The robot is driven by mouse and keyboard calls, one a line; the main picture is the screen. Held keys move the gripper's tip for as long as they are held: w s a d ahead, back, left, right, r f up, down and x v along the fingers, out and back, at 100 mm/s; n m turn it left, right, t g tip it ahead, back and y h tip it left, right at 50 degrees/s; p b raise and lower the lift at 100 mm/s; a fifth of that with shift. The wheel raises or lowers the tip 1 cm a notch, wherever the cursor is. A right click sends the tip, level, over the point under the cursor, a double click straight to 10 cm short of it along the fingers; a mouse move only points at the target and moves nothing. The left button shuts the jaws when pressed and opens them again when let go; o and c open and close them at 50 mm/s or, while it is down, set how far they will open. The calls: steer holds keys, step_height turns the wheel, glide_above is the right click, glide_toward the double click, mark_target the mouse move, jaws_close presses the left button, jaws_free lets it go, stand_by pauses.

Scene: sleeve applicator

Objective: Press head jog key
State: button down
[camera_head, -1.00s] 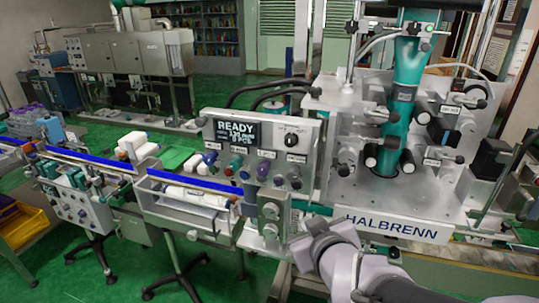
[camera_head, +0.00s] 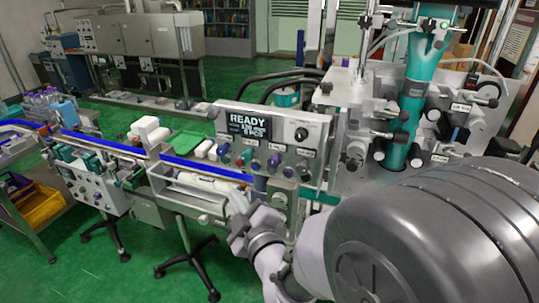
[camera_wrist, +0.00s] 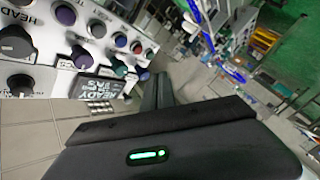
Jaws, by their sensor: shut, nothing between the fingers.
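The control panel (camera_head: 313,118) carries a READY display (camera_head: 249,124), a rotary knob and a row of coloured keys. In the wrist view the panel (camera_wrist: 62,42) appears upside down at upper left. A label reading HEAD (camera_wrist: 15,12) sits at its edge, with a purple key (camera_wrist: 65,14) nearby; which key is the head jog key I cannot tell. Red, green and blue keys and dark knobs (camera_wrist: 15,43) also show. My gripper (camera_head: 237,200) is below the panel, in front of the blue-edged conveyor. Its fingers (camera_wrist: 157,90) are shut, empty and apart from the keys.
The machine with the teal column (camera_head: 409,100) stands right of the panel. A conveyor (camera_head: 185,165) with white bottles runs to the left. Stands with black feet are below it. My arm covers the lower right. Green floor is open at lower left.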

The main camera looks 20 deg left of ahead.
mark_target(255, 167)
steer(key=w+p, duration=0.2)
steer(key=w, duration=0.6)
steer(key=shift+d, duration=0.35)
steer(key=shift+w+f, duration=0.1)
steer(key=shift+w, duration=0.1)
stand_by(1.4)
steer(key=shift+w+b, duration=0.3)
steer(key=shift+b, duration=0.1)
steer(key=shift+w+b, duration=0.3)
steer(key=shift+w, duration=0.1)
stand_by(0.7)
steer(key=shift+s, duration=0.1)
steer(key=shift+s+b, duration=0.7)
steer(key=shift+b, duration=0.05)
